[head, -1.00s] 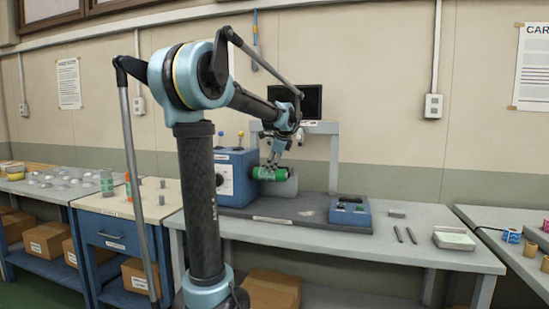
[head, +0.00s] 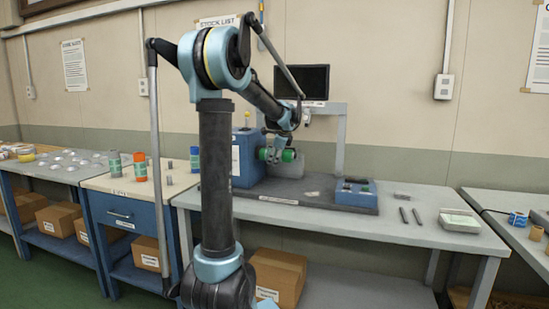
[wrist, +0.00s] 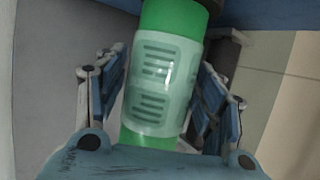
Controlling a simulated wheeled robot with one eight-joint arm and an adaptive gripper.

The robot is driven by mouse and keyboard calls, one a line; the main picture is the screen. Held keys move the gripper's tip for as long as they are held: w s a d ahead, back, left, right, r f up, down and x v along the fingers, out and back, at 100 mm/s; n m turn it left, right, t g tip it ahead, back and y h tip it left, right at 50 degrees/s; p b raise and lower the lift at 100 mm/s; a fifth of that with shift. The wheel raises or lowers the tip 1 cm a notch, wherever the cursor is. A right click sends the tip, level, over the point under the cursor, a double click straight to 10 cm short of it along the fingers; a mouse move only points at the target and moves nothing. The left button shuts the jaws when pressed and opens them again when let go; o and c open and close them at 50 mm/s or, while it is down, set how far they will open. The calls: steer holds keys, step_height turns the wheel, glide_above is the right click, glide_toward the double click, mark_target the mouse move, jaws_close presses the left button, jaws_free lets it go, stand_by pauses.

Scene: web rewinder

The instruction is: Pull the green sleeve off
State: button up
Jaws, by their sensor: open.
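The green sleeve (head: 289,155) lies sideways on the blue rewinder (head: 250,165), at the machine's right side. In the wrist view the bright green sleeve (wrist: 172,17) runs from top to bottom between my fingers, with a pale printed label around its middle. My gripper (head: 275,155) is over the sleeve's middle in the head view, hiding part of it. In the wrist view my gripper (wrist: 160,95) is open, with one finger on each side of the sleeve. The left finger is close to the sleeve; I cannot tell if either touches.
A blue control box (head: 355,193) stands right of the rewinder on the dark base plate. Two dark rods and a pale pad (head: 459,221) lie further right. Orange (head: 139,167), grey-green and blue rolls stand on the left cabinet. The front of the grey bench is clear.

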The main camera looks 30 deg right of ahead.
steer(key=c, duration=1.2)
